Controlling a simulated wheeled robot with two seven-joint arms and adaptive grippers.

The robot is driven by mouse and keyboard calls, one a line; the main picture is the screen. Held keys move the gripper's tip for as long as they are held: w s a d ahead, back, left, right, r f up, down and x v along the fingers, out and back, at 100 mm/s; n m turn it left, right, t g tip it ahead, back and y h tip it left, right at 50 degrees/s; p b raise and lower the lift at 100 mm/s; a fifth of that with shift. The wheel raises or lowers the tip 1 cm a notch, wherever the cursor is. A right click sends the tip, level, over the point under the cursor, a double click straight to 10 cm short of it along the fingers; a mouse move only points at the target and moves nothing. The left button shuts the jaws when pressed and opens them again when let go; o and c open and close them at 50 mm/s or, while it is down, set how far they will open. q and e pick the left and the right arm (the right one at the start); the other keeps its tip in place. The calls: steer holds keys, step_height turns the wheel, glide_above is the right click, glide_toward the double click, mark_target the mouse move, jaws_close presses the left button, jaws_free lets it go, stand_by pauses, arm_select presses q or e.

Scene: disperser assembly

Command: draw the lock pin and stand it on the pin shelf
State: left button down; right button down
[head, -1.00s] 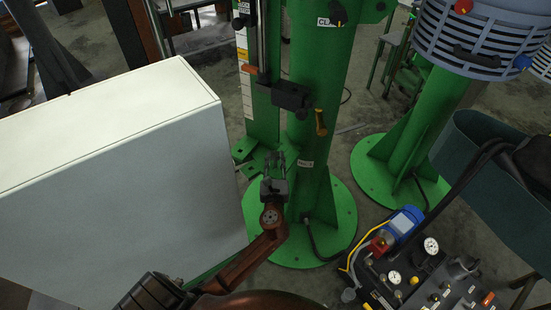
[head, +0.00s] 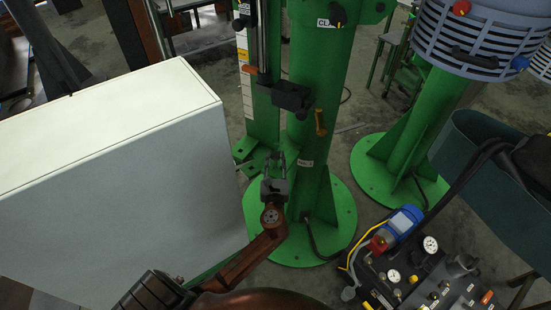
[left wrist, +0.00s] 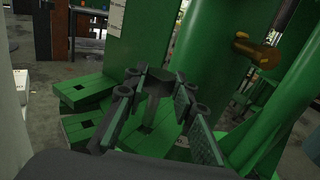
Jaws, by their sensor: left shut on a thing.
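My left gripper (head: 275,168) stands upright in front of the green column (head: 316,130). In the left wrist view its fingers (left wrist: 158,100) are closed on a small dark grey piece (left wrist: 155,82), which I take to be the lock pin. Its lower part shows between the pads; most of it is hard to make out. Green plates with square holes (left wrist: 80,92) lie just behind and left of the fingers. They also show in the head view (head: 243,170). I cannot tell which surface is the pin shelf, or whether the pin touches it. My right gripper is not in view.
A black clamp block (head: 291,96) with a brass handle (head: 320,122) is above the gripper on the column. A large white box (head: 110,150) fills the left. A gauge panel (head: 420,275) is at lower right. A second green stand (head: 410,140) is behind.

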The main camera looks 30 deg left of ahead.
mark_target(275, 162)
arm_select(q)
steer(key=shift+r, duration=0.1)
steer(key=shift+p, duration=0.35)
stand_by(0.6)
steer(key=shift+p, duration=0.35)
steer(key=shift+f+b, duration=0.35)
steer(key=shift+f, duration=0.25)
steer(key=shift+f+b, duration=0.65)
steer(key=shift+f, duration=0.55)
steer(key=shift+f+b, duration=0.95)
steer(key=shift+f, duration=0.6)
steer(key=c, duration=1.6)
jaws_free()
steer(key=shift+o, duration=0.3)
